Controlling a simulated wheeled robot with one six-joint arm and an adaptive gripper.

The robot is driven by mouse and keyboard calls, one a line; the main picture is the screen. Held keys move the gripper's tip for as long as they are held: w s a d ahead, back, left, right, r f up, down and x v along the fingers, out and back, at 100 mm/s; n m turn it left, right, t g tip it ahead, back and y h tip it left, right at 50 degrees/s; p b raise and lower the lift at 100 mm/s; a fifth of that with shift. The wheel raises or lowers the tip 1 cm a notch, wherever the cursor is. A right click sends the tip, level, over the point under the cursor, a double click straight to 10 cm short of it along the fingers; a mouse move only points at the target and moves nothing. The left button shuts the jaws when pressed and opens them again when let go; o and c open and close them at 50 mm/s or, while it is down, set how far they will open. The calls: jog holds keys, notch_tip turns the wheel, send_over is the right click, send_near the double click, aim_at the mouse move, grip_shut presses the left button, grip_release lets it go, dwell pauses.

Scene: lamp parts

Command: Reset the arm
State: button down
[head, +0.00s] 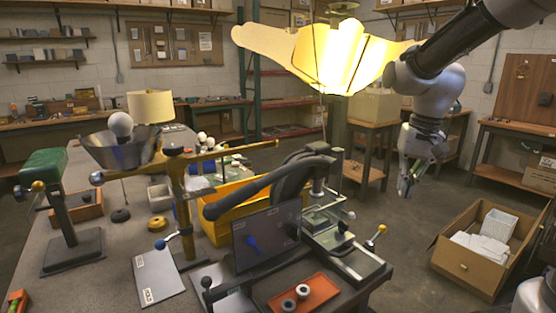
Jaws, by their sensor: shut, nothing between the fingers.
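My arm comes in from the top right, with its silver wrist (428,100) hanging down. My gripper (405,190) points downward in the air, to the right of the workbench. It is shut and empty, and it touches nothing. A large yellow lamp shade (325,55) stands behind and to the left of my arm. Part of the shade's right side is hidden by the dark arm link. A metal bowl-shaped shade (105,152) with a white bulb (121,124) is at the left on the bench.
The workbench (95,275) holds a brass-coloured stand (182,200), a dark screen (268,238), an orange tray (312,294) and a yellow bin (236,226). A cardboard box (462,262) with white items sits on the floor at right. The floor around my gripper looks free.

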jog(key=s+d+r+n+t, duration=0.1)
jog(key=s+d+t, duration=0.1)
jog(key=s, duration=0.6)
jog(key=s+d+r+n+t+h, duration=0.1)
jog(key=s+d, duration=0.3)
jog(key=s, duration=0.5)
jog(key=shift+s+r+n+t, duration=0.15)
jog(key=shift+r+n+t, duration=0.25)
jog(key=shift+r, duration=0.05)
dwell(0.5)
